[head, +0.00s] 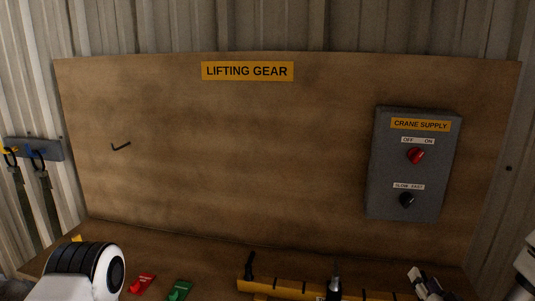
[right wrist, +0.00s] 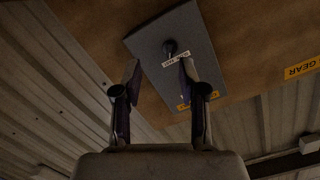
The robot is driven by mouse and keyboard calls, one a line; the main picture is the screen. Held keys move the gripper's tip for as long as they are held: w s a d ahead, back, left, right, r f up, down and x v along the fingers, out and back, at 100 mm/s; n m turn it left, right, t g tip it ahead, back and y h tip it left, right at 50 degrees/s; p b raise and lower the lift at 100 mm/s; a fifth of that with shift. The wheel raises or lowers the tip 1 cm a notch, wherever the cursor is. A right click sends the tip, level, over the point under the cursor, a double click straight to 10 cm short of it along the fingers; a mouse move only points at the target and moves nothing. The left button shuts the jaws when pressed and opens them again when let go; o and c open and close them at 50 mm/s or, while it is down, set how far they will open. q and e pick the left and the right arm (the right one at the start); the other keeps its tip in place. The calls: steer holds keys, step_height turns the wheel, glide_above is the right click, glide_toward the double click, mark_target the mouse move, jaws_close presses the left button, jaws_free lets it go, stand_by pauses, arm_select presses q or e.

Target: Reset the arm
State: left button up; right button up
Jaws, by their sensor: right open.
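My right gripper (right wrist: 160,72) is open in the right wrist view, its two fingers apart with nothing held between them. Beyond the fingertips is the grey crane supply box (right wrist: 205,50), seen rotated, with its black knob (right wrist: 170,47) showing in the gap. I cannot tell the distance from the fingers to the box. In the head view the same box (head: 385,170) is on the board, with a red OFF/ON knob (head: 416,156) above the black knob (head: 407,200). Part of my left arm shows at the lower left, but my left gripper is not in view.
The brown board (head: 230,150) carries a LIFTING GEAR label (head: 247,71) and a small black hook (head: 121,146). Red (head: 142,284) and green (head: 179,290) pieces and a yellow bar (head: 290,287) lie along the bottom. Straps hang from a rack (head: 45,150) at left.

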steer(key=s+a+f+n+g+y, duration=0.1)
steer(key=s+a+f+g, duration=0.2)
steer(key=f, duration=0.4)
steer(key=s+a+f+n+g+y, duration=0.15)
steer(key=s+f, duration=0.25)
steer(key=f, duration=0.4)
steer(key=s+a+f+n+g+y, duration=0.1)
steer(key=s+a+f+n+g, duration=0.2)
steer(key=f, duration=0.4)
steer(key=s+a+f+n+g, duration=0.1)
steer(key=s+f+g, duration=0.3)
steer(key=s, duration=0.5)
steer(key=s+a+f+n+g, duration=0.1)
steer(key=s+f+g, duration=0.3)
steer(key=s, duration=0.5)
steer(key=shift+s+a+f+g, duration=0.35)
steer(key=shift+a+f, duration=0.15)
steer(key=shift+f, duration=0.25)
steer(key=shift+w+a, duration=0.1)
